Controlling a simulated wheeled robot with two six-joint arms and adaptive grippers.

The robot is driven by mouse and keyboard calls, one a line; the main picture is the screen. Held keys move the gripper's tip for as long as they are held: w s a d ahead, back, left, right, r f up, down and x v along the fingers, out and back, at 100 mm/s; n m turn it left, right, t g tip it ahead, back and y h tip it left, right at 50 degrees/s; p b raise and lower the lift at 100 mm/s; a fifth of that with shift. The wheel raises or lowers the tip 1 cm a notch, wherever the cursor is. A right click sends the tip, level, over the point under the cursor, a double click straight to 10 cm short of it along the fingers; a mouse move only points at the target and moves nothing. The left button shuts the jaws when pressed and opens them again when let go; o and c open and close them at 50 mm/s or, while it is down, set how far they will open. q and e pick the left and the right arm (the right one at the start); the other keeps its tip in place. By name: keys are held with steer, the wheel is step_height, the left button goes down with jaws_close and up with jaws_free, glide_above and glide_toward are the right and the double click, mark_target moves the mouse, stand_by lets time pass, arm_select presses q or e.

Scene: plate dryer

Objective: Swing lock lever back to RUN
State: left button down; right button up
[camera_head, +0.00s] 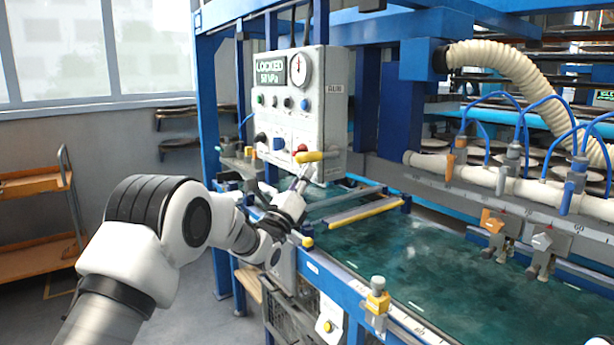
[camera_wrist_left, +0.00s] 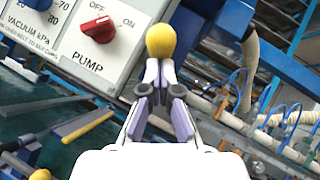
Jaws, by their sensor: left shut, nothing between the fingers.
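A short yellow grip (camera_head: 312,157), which looks like the end of the lock lever, shows in front of the lower edge of the grey control box (camera_head: 328,110). In the left wrist view a yellow rounded grip (camera_wrist_left: 161,40) lies straight beyond my fingertips. My left gripper (camera_head: 303,176) is just below the grip, and its shut fingers also show in the left wrist view (camera_wrist_left: 162,78). I cannot tell whether they touch the grip. Nothing is between the fingers. The lever's shaft and any RUN mark are hidden or unreadable. The box's display (camera_head: 270,70) reads LOCKED. My right gripper is out of view.
A red pump knob (camera_wrist_left: 97,28) with OFF and ON labels is close on the box face. A yellow-edged bar (camera_head: 366,213) spans the green belt (camera_head: 440,270) below. Hoses and suction fittings hang at right. An orange cart (camera_head: 35,185) stands at far left.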

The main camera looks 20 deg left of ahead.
arm_select(q)
steer(key=w+d+r+m+g+p, duration=0.1)
steer(key=w+r+g+p, duration=0.1)
steer(key=r+p, duration=0.3)
steer(key=w+d+r+m+g+y+p, duration=0.1)
steer(key=r+g+p, duration=0.4)
steer(key=p, duration=0.6)
steer(key=w+d+r+m+g+y+p, duration=0.1)
steer(key=w+d+r+m+g+p, duration=0.1)
steer(key=p, duration=0.6)
steer(key=shift+w+d+r+m+g+p, duration=0.1)
steer(key=shift+w+d+r+g, duration=0.15)
steer(key=shift+r, duration=0.2)
steer(key=shift+w+d+r+m+g+p, duration=0.1)
steer(key=shift+w+r+g, duration=0.15)
steer(key=shift+r, duration=0.25)
steer(key=shift+w+d+r+m+g+p, duration=0.1)
steer(key=shift+w+d+r+g, duration=0.15)
steer(key=shift+r, duration=0.2)
steer(key=shift+r, duration=0.2)
